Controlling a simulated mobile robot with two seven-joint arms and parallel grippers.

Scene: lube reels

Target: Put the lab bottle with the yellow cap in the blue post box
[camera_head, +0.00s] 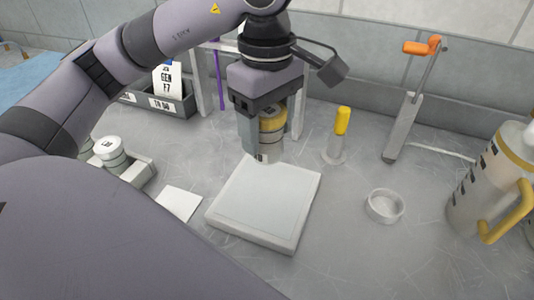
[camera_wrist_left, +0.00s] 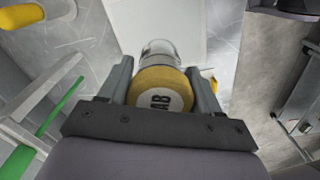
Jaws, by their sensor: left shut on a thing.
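My left gripper (camera_head: 262,142) points down over the far edge of a white square plate and is shut on the lab bottle (camera_head: 272,118), whose yellow cap sits between the fingers. The left wrist view shows the same gripper (camera_wrist_left: 162,85) with a finger on each side of the yellow cap (camera_wrist_left: 160,88), which bears dark lettering; the bottle's clear glass part shows beyond it. I cannot tell whether the bottle touches the plate. No blue post box can be made out for certain. My right gripper is not in view.
The white plate (camera_head: 262,205) lies below the gripper. A yellow-topped tool (camera_head: 342,122) stands to its right, then a stand with an orange clamp (camera_head: 402,127), a glass dish (camera_head: 384,206) and a large jug (camera_head: 490,185). A grey tray (camera_head: 182,104) and a white-lidded jar (camera_head: 110,150) are left.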

